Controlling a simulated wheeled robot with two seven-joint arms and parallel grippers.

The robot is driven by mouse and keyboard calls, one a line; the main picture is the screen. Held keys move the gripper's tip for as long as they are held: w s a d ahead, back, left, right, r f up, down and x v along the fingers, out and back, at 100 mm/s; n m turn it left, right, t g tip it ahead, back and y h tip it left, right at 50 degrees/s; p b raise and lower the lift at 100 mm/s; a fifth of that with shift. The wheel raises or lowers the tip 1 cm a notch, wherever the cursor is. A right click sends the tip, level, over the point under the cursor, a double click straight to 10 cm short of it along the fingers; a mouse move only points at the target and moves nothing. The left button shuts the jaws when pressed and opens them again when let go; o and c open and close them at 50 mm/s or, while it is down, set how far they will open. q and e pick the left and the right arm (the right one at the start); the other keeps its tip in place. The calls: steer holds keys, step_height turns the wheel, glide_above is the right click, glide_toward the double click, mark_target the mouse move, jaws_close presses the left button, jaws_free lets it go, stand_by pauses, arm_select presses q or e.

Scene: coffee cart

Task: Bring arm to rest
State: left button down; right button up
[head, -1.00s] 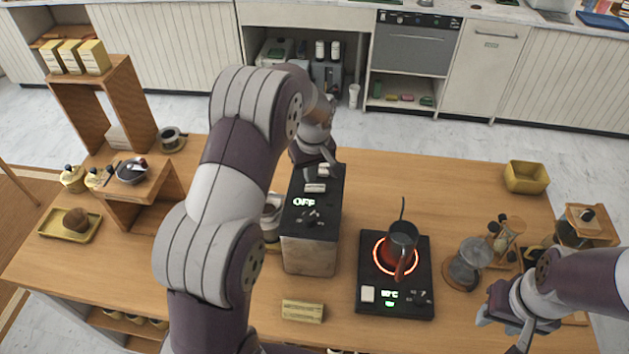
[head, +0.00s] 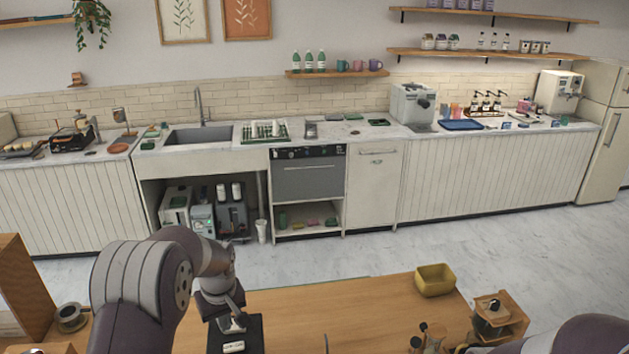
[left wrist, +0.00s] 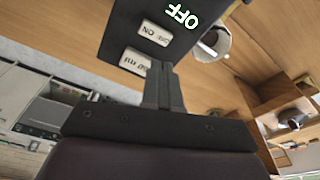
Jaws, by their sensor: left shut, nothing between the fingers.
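My left gripper (head: 230,316) is at the lower middle of the head view, above the far end of the black-topped machine (head: 249,334). In the left wrist view its fingers (left wrist: 163,88) are shut together with nothing between them. Their tips show beside the machine's black panel (left wrist: 178,32), which has a lit "OFF" and two pale buttons; I cannot tell whether they touch it. My right arm shows only as a link at the lower right of the head view; its gripper is out of frame.
A yellow bin (head: 435,280) and a wooden stand (head: 498,318) are on the right of the wooden counter (head: 345,308). A wooden shelf (head: 22,290) is at the left. The counter middle is largely clear. The kitchen units lie beyond a strip of floor.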

arm_select(q)
steer(key=s+f+m+b, duration=0.1)
steer(key=s, duration=0.1)
steer(key=s+d+f+m+b, duration=0.1)
steer(key=s+f, duration=0.1)
steer(key=s, duration=0.1)
steer(key=s+d+f+m+b, duration=0.1)
steer(key=s, duration=0.2)
steer(key=shift+s+d+f+m+g+h, duration=0.1)
steer(key=shift+d+f+m+g+h, duration=0.1)
steer(key=shift+m+g+h, duration=0.15)
steer(key=s+d+f+m+b, duration=0.2)
steer(key=s+b, duration=0.3)
steer(key=s, duration=0.2)
steer(key=s+d+f+m+b, duration=0.1)
steer(key=s+d+f+b, duration=0.1)
steer(key=s+b, duration=0.3)
steer(key=shift+s+f+m, duration=0.35)
steer(key=shift+s+f, duration=0.15)
steer(key=shift+s, duration=0.65)
steer(key=shift+s+d, duration=0.1)
steer(key=shift+s, duration=0.05)
